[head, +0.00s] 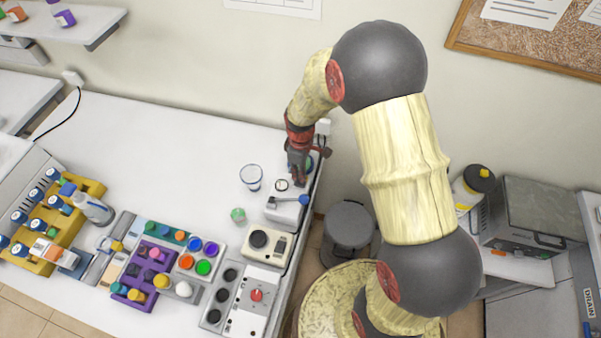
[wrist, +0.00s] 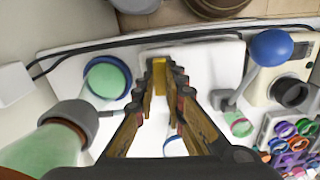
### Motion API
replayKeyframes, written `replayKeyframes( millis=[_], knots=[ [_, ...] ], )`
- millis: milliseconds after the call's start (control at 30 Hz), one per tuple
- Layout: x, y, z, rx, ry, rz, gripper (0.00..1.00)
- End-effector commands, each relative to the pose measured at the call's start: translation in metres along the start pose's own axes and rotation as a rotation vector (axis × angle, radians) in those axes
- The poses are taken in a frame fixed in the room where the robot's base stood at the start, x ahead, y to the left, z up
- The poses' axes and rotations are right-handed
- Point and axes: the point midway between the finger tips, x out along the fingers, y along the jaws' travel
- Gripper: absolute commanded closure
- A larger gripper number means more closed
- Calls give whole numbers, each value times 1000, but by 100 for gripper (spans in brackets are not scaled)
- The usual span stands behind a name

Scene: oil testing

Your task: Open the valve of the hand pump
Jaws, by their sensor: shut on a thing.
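The hand pump (head: 284,210) is a white unit near the right edge of the white bench, with a blue-ball lever (head: 303,200) on it. In the wrist view its white body (wrist: 215,65) lies beneath the fingers, and the blue ball (wrist: 272,47) stands at the right. My gripper (head: 298,178) is at the far side of the pump, pointing down. In the wrist view my gripper (wrist: 160,70) has its fingertips closed around a small yellow piece, which looks like the valve (wrist: 159,80). The fingers partly hide it, and its turn angle cannot be told.
A green-filled vessel (wrist: 107,78) stands close left of the fingers. A clear beaker (head: 251,176) and a small green vial (head: 238,215) stand left of the pump. A beige instrument (head: 265,243) sits in front. Dark cables run behind the pump. The bench's middle is clear.

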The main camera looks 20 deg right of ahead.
Motion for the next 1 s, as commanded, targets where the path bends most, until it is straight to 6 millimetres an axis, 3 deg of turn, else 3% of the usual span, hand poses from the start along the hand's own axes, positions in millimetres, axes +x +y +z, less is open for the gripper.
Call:
replayKeyframes(
  millis=[767, 800, 1000],
  knots=[
    [-1, 1, -1, -101, 1, 2, 100],
    [-1, 1, -1, -101, 1, 2, 86],
    [0, 1, 0, -100, 1, 1, 75]
  ],
)
